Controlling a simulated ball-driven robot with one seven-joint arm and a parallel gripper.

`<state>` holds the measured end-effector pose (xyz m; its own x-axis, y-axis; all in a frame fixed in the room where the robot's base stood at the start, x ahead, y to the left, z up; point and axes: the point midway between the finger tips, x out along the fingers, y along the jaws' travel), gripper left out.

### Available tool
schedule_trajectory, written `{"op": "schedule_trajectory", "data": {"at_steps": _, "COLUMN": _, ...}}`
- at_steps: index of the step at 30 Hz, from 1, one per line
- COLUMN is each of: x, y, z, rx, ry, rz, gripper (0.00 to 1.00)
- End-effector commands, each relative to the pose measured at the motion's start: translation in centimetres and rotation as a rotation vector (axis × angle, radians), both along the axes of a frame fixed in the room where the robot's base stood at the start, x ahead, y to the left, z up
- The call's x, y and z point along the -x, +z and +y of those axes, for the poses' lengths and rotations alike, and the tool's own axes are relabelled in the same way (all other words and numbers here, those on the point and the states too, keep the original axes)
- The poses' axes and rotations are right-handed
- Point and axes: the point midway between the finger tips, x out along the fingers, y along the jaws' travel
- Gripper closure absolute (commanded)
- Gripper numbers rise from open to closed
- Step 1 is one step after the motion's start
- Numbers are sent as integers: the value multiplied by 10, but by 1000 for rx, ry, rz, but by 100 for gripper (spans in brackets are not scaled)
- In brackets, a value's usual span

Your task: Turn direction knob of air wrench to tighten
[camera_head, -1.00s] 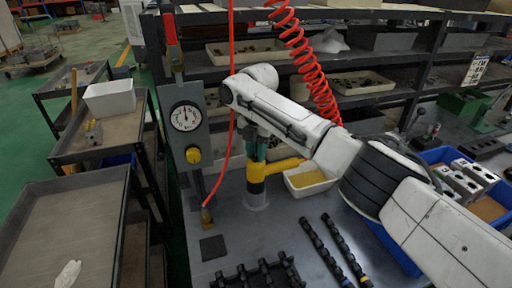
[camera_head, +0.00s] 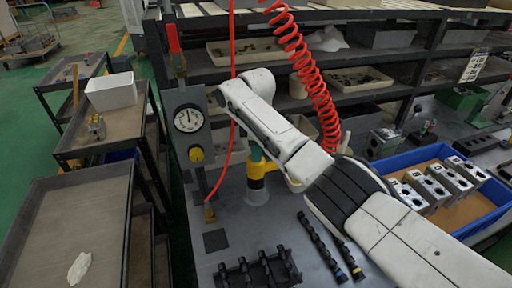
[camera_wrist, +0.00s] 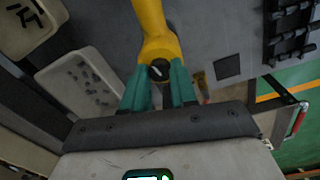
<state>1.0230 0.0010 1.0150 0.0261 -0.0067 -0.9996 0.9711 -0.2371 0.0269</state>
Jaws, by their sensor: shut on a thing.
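The air wrench (camera_wrist: 154,28) has a yellow body in the wrist view. Its round black direction knob (camera_wrist: 159,70) carries a light mark. My gripper (camera_wrist: 161,74) has teal fingers, one on each side of the knob, and is shut on it. In the head view the yellow and black wrench (camera_head: 260,168) stands at the back left of the grey bench. My arm hides part of the wrench there, and the knob cannot be made out. A little of my teal gripper (camera_head: 256,152) shows just above the yellow part.
A red coiled hose (camera_head: 303,65) hangs close behind my arm. A pressure gauge (camera_head: 188,119) on a grey panel stands to the left. A blue bin (camera_head: 391,163) of metal blocks lies to the right. Black parts (camera_head: 258,272) lie on the front of the bench.

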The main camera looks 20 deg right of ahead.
Motion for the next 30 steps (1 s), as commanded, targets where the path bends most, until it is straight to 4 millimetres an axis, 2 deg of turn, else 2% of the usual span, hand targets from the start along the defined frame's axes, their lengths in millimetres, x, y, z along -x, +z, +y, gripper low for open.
{"op": "schedule_trajectory", "data": {"at_steps": 6, "x": 0, "y": 1, "z": 1, "rx": 0, "ry": -177, "rz": 1, "gripper": 100}}
{"op": "schedule_trajectory", "data": {"at_steps": 15, "x": 0, "y": 1, "z": 1, "rx": 1, "ry": -339, "rz": 0, "gripper": 100}}
{"op": "schedule_trajectory", "data": {"at_steps": 30, "x": 0, "y": 1, "z": 1, "rx": 0, "ry": -403, "rz": -1, "gripper": 100}}
